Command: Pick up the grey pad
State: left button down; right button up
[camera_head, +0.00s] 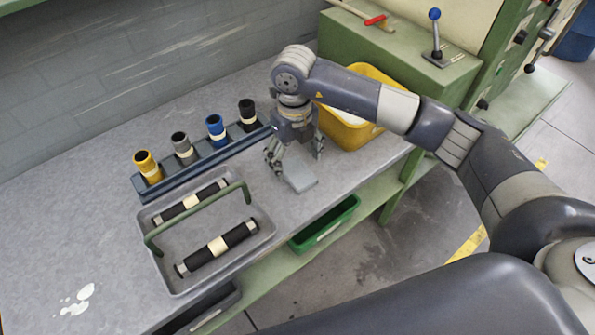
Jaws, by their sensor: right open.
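The grey pad (301,180) is a small flat block lying on the grey bench top, near its front edge. My right gripper (297,160) points down at the pad, with its fingers spread open. One finger is to the left of the pad and the other is behind it to the right. I cannot tell whether either finger touches it. Part of the pad's far side is close to the fingers. My left gripper does not show.
A grey tray (163,262) with a green handle and two black rollers sits left of the pad. A blue rack (150,191) holds several coloured tubes behind it. A yellow bin (350,135) stands just right of my gripper. A green bin (325,226) is below the bench edge.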

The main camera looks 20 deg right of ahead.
aim_at(298, 172)
jog(key=shift+d+f+p, duration=0.1)
jog(key=shift+f+p, duration=0.2)
jog(key=shift+f, duration=0.1)
jog(key=f, duration=0.1)
jog(key=f+p, duration=0.1)
jog(key=f, duration=0.2)
jog(key=shift+d+f, duration=0.1)
jog(key=shift+d, duration=0.15)
jog(key=shift+w+f, duration=0.1)
jog(key=shift+f, duration=0.05)
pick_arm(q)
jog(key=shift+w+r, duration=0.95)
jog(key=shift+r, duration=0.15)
pick_arm(e)
jog(key=c, duration=1.2)
